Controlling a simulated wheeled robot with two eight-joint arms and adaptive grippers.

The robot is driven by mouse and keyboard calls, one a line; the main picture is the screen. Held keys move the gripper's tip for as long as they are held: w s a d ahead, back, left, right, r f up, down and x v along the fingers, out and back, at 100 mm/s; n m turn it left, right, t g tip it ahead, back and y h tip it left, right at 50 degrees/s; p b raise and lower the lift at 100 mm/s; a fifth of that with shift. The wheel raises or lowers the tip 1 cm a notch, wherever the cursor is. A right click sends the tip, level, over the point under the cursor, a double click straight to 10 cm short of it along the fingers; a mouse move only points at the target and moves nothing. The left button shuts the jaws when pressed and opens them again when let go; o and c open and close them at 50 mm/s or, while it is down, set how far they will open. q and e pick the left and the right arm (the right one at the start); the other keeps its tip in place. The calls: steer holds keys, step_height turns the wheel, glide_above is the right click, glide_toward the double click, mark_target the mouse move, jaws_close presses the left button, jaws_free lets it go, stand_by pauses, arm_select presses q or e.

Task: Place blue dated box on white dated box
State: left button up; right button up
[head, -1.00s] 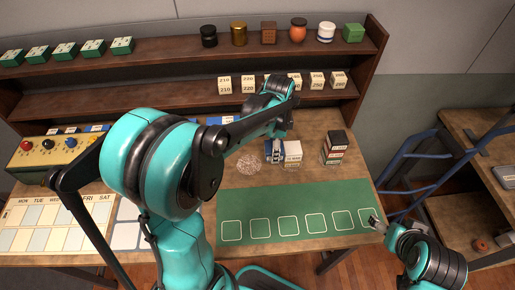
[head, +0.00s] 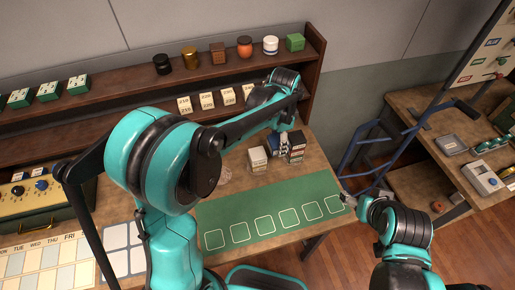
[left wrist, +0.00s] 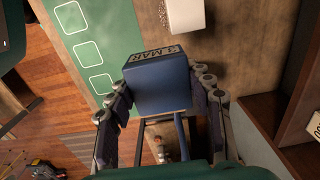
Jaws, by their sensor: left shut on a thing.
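The blue dated box (left wrist: 160,85), labelled "3 MAR", is between the two fingers of my left gripper (left wrist: 162,100), which is shut on it. The white box stands on the wood behind the green mat. A white block at the top of the left wrist view (left wrist: 183,14) appears to be this box, apart from the blue one. My right gripper (head: 347,199) is by the mat's right end; its jaw state is unclear.
The green mat (head: 270,205) with outlined squares is clear. A shelf (head: 140,83) with jars and number blocks rises behind. A blue metal frame (head: 365,150) stands at right.

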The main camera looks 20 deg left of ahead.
arm_select(q)
steer(key=b, duration=0.1)
glide_above(258, 153)
step_height(258, 153, down, 5)
steer(key=shift+r, duration=0.15)
steer(key=shift+a+f+b, duration=0.1)
steer(key=shift+f+b, duration=0.45)
steer(key=shift+f, duration=1.5)
steer(key=shift+f, duration=0.15)
steer(key=o, duration=1.2)
